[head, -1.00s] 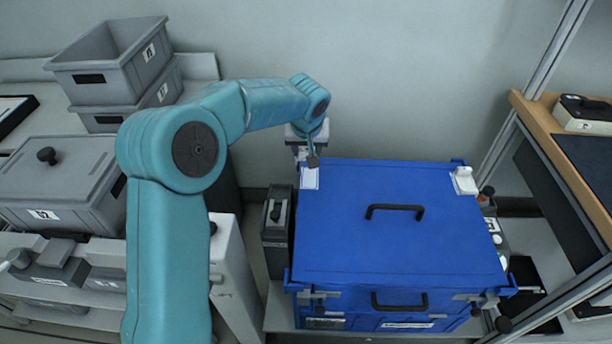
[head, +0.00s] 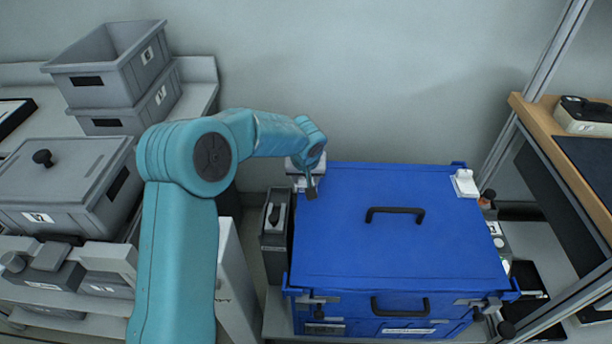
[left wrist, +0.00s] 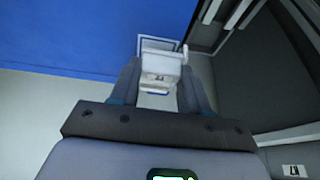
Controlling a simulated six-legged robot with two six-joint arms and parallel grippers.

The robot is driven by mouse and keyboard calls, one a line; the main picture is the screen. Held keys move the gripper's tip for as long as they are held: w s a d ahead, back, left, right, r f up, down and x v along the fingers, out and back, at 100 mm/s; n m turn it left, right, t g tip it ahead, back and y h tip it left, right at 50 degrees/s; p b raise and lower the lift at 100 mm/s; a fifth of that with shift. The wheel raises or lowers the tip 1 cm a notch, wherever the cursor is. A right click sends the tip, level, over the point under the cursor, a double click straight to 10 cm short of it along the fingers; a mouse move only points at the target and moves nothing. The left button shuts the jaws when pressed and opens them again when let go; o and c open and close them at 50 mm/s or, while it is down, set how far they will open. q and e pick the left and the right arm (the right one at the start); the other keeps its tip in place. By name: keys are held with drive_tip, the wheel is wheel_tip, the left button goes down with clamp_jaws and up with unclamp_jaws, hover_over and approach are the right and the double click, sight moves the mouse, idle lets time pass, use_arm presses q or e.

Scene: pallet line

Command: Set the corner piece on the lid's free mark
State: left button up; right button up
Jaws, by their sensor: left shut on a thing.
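The blue lid (head: 350,245) lies on a large blue case, with a black handle on its top. In the left wrist view, my left gripper (left wrist: 160,88) is shut on a pale corner piece (left wrist: 160,66). A white-outlined mark (left wrist: 160,42) on the blue lid shows just beyond the piece, which partly covers it. I cannot tell whether the piece touches the lid. In the head view my left gripper (head: 311,190) is at the lid's far left corner, hiding most of the mark and piece. My right gripper is not in view.
Another white corner piece (head: 466,184) sits on the lid's far right corner. Grey bins (head: 112,70) and a lidded grey box (head: 60,180) stand at left. A metal frame post and wooden shelf (head: 560,135) stand at right. The lid's middle is clear apart from its handle (head: 394,214).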

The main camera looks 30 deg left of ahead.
use_arm(q)
drive_tip(key=shift+f+b, duration=0.5)
drive_tip(key=shift+b, duration=0.1)
drive_tip(key=o, duration=1)
drive_tip(key=shift+o, duration=0.2)
drive_tip(key=shift+r, duration=0.15)
drive_tip(key=shift+r+p, duration=0.85)
drive_tip(key=shift+p, duration=0.4)
drive_tip(key=v, duration=1.1)
drive_tip(key=shift+s, duration=0.25)
drive_tip(key=shift+d+r, duration=0.1)
drive_tip(key=shift+d, duration=0.05)
